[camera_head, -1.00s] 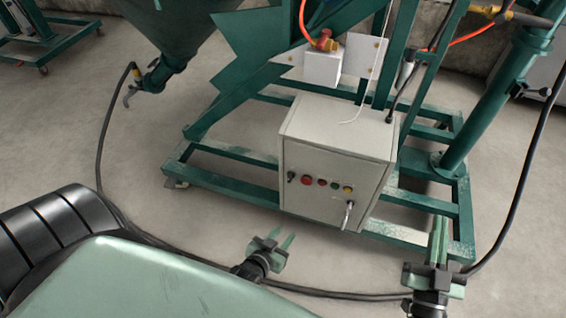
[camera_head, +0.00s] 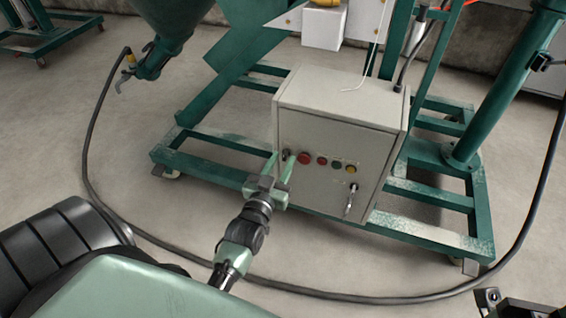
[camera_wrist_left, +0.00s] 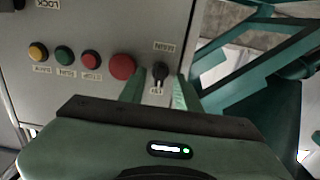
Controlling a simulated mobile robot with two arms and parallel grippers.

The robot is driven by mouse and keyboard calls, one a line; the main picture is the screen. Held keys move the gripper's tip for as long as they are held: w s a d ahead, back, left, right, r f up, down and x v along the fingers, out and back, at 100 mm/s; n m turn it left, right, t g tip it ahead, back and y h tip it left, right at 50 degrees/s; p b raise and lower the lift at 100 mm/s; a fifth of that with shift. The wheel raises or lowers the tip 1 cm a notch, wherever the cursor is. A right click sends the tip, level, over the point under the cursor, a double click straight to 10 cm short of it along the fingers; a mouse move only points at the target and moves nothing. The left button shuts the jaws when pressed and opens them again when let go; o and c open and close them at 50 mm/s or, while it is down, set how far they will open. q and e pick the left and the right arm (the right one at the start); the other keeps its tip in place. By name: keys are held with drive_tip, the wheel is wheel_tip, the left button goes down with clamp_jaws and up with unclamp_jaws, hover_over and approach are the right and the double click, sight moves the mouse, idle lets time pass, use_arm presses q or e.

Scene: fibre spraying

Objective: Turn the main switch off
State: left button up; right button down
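The main switch (camera_wrist_left: 160,72) is a small black knob on the front of the grey control box (camera_head: 335,110), at the end of its row of buttons; it also shows small in the head view (camera_head: 285,154). Its pointer is roughly upright in the left wrist view, between two labels, the upper one reading MAIN. My left gripper (camera_head: 282,165) is open, with its green fingertips on either side of the knob; they show in the left wrist view (camera_wrist_left: 158,88) with small gaps beside it.
A large red button (camera_wrist_left: 122,67) sits close beside the switch, followed by smaller red, green and yellow buttons. A green frame (camera_head: 440,195) surrounds the box. A black hose (camera_head: 340,297) curves across the floor.

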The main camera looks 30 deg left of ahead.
use_arm(q)
drive_tip(key=shift+w+a, duration=0.15)
drive_tip(key=shift+w, duration=0.45)
clamp_jaws()
